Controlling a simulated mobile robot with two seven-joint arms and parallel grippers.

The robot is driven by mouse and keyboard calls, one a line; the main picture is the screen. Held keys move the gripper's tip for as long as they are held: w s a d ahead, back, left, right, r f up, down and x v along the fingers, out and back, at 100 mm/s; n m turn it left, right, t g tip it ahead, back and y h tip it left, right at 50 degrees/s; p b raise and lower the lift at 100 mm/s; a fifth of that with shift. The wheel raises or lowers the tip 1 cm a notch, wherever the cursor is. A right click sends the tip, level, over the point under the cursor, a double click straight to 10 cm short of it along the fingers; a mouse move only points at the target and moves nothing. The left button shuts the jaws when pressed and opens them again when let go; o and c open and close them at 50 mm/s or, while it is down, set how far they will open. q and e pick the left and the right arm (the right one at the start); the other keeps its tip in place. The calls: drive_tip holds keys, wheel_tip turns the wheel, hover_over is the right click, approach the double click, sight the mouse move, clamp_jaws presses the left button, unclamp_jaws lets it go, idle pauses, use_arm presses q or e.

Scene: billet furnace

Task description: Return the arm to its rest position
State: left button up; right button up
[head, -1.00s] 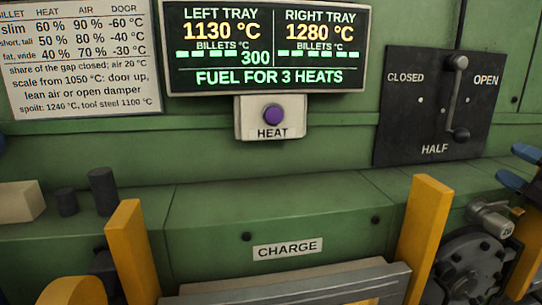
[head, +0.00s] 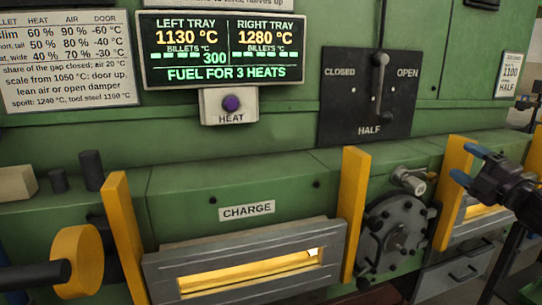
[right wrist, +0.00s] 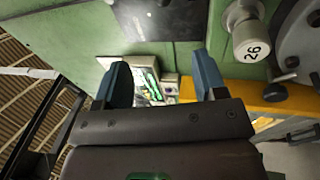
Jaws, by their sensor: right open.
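My right gripper (head: 467,164) is at the right of the head view, in front of the right yellow upright of the furnace front. Its two blue fingers are apart, with nothing between them. The right wrist view shows the same open fingers (right wrist: 162,78) from behind, with green panelling and the lit display beyond them. The arm runs off the right edge of the head view. My left gripper is not in view.
A yellow disc (head: 77,262) stands at lower left. Small billets (head: 92,170) sit on the left ledge.

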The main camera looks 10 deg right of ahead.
drive_tip(key=s+a+f+m+g+h, duration=0.15)
drive_tip(key=f+m, duration=0.25)
drive_tip(key=f, duration=0.6)
drive_tip(key=s+a+f+m+g+h, duration=0.1)
drive_tip(key=s+a+f+m+h, duration=0.2)
drive_tip(key=f, duration=0.6)
drive_tip(key=s+a+f+m+g+h, duration=0.1)
drive_tip(key=s+a+f+m+g, duration=0.3)
drive_tip(key=f, duration=0.6)
drive_tip(key=s+a+f+m+g, duration=0.1)
drive_tip(key=s+a+f+m, duration=0.3)
drive_tip(key=s+a+f, duration=0.2)
drive_tip(key=s+a+f+m+g+y, duration=0.1)
drive_tip(key=s+a+f+m, duration=0.3)
drive_tip(key=s+a+f, duration=0.3)
drive_tip(key=a+f, duration=0.4)
drive_tip(key=a, duration=0.2)
drive_tip(key=shift+a, duration=0.3)
drive_tip(key=shift+w, duration=0.1)
